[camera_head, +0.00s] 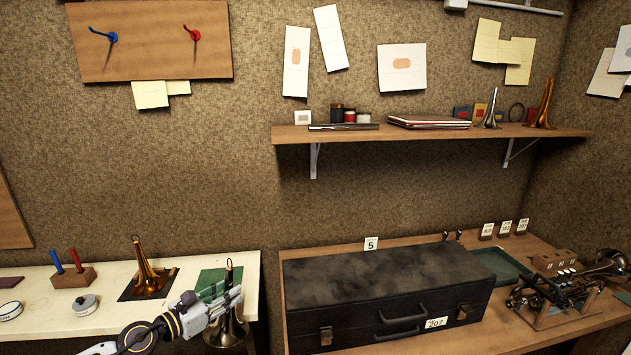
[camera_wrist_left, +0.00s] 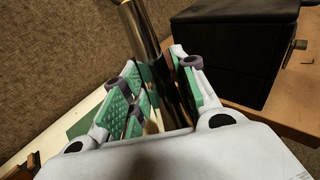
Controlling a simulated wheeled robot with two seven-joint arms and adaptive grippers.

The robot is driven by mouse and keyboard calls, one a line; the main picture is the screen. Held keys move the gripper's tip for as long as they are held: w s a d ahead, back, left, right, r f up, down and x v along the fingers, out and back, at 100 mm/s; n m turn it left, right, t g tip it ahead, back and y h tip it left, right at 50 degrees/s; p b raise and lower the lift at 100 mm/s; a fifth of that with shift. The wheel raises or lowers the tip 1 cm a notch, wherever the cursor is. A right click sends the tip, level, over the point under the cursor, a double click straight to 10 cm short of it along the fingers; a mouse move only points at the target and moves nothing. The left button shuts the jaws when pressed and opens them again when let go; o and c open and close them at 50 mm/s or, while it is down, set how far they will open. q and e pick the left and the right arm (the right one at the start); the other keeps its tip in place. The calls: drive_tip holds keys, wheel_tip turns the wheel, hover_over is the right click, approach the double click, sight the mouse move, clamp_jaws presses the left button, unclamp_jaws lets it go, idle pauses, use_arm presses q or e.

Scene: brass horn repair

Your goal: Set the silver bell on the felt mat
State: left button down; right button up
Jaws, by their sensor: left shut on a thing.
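The silver bell (camera_head: 226,332) is upright in the head view, with its narrow end up and its flare down. My left gripper (camera_head: 236,296) is shut on its stem and hides part of it. In the left wrist view the bell's shiny tube (camera_wrist_left: 142,32) runs between the fingers (camera_wrist_left: 163,82). The green felt mat (camera_head: 211,279) lies on the pale bench behind the gripper, partly covered by it. The bell's flare appears in front of the mat, near the bench's front edge; I cannot tell its height. My right gripper is not in view.
A brass bell (camera_head: 148,277) stands on a dark mat left of the green one. A peg block (camera_head: 73,278) and small round tins (camera_head: 84,305) are farther left. A black case (camera_head: 385,290) fills much of the wooden bench at right, beyond a gap.

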use_arm(q)
drive_tip(key=shift+s+a+f+n+t+y, duration=0.2)
drive_tip(key=shift+s+a+f+n+y, duration=0.25)
drive_tip(key=shift+s+f, duration=0.55)
drive_tip(key=shift+s+a+f+n+t+y, duration=0.25)
drive_tip(key=shift+s+a+f, duration=0.4)
drive_tip(key=shift+f, duration=0.5)
drive_tip(key=shift+s+a+f+n+t+y, duration=0.2)
drive_tip(key=shift+s+a+f+y, duration=0.2)
drive_tip(key=shift+s+f, duration=0.65)
drive_tip(key=shift+s+a+f+n+y, duration=0.8)
drive_tip(key=shift+s+a+f, duration=1.1)
drive_tip(key=shift+s+f, duration=1.1)
drive_tip(key=n+t+y+p, duration=0.2)
drive_tip(key=n+y+p, duration=0.2)
drive_tip(key=y+p, duration=0.2)
approach(219, 322)
drive_tip(key=d, duration=0.1)
drive_tip(key=w+d+f, duration=0.1)
drive_tip(key=w+d, duration=0.1)
drive_tip(key=shift+d+f, duration=0.25)
drive_tip(key=shift+d, duration=0.15)
